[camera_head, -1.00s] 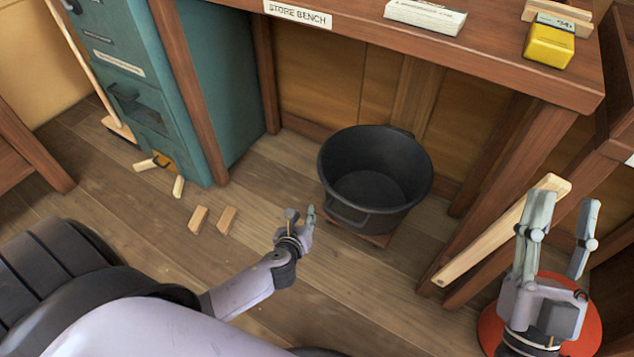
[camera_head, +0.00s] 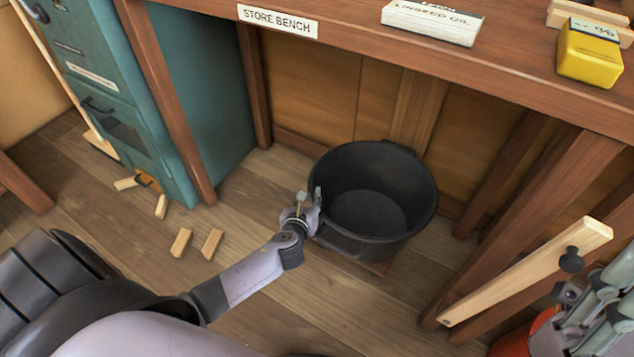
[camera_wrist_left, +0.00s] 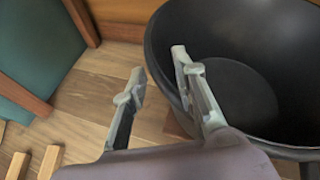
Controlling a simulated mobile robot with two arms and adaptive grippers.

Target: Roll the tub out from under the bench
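The black tub (camera_head: 372,200) stands upright under the front of the store bench (camera_head: 330,28), on a low wooden base (camera_head: 375,267) that is mostly hidden. My left gripper (camera_head: 308,195) is at the tub's left rim. In the left wrist view my left gripper (camera_wrist_left: 158,75) is open, one finger over the floor and the other overlapping the tub (camera_wrist_left: 245,90). The tub's rim appears between the fingers; I cannot tell whether they touch it. My right gripper (camera_head: 600,295) is partly cut off at the right edge, and its opening is unclear.
A teal cabinet (camera_head: 200,90) stands left of the tub. Several wood blocks (camera_head: 181,243) lie on the floor to the left. Bench legs and a slanted pale batten (camera_head: 530,272) with a black knob are at the right. Floor in front of the tub is clear.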

